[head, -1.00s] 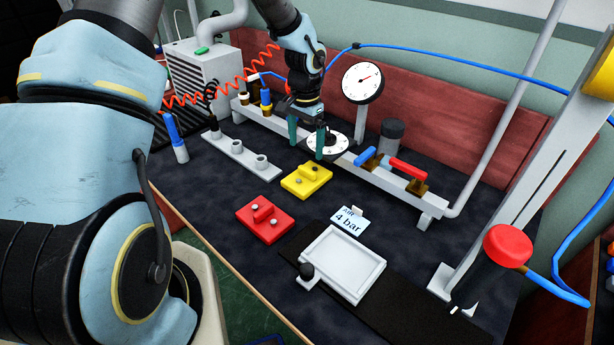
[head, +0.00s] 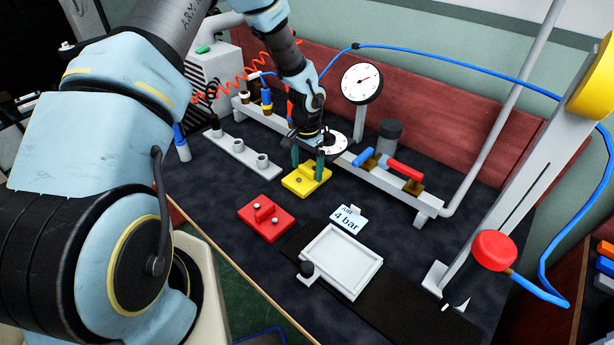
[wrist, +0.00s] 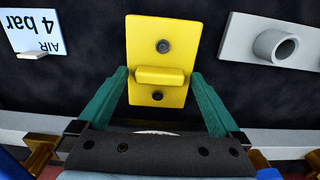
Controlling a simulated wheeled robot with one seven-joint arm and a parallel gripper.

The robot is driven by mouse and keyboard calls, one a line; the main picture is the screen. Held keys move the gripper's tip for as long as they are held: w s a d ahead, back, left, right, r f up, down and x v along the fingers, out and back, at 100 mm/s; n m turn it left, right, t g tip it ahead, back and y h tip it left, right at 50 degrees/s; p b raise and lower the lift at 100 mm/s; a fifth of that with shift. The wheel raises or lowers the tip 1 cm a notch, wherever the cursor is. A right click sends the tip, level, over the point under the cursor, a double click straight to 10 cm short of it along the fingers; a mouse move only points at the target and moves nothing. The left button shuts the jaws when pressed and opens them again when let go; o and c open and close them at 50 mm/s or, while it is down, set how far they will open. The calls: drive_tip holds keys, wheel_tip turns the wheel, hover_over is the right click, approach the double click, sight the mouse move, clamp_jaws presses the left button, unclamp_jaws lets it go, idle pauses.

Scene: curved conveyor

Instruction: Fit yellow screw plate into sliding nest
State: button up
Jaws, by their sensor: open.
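The yellow screw plate (head: 299,184) lies flat on the dark bench top, with a raised block and dark screws that show in the wrist view (wrist: 163,32). My gripper (head: 307,170) is over its far part, with its green fingers pointing down. In the wrist view my gripper (wrist: 158,82) is open, with one finger on each side of the plate's raised block and nothing held. I cannot tell whether the fingers touch the plate. The sliding nest (head: 375,263) is a white shallow tray with a black knob, empty, on a black track at the front right.
A red screw plate (head: 260,227) lies in front of the yellow one. An "AIR 4 bar" sign (head: 347,220) stands between plate and nest. A grey strip with sockets (head: 230,151) lies left. A valve rail (head: 390,185) and gauge (head: 362,83) stand behind.

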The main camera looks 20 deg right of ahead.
drive_tip(key=shift+c, duration=0.2)
clamp_jaws()
idle(0.5)
drive_tip(key=shift+r+b, duration=0.2)
drive_tip(key=shift+b, duration=0.15)
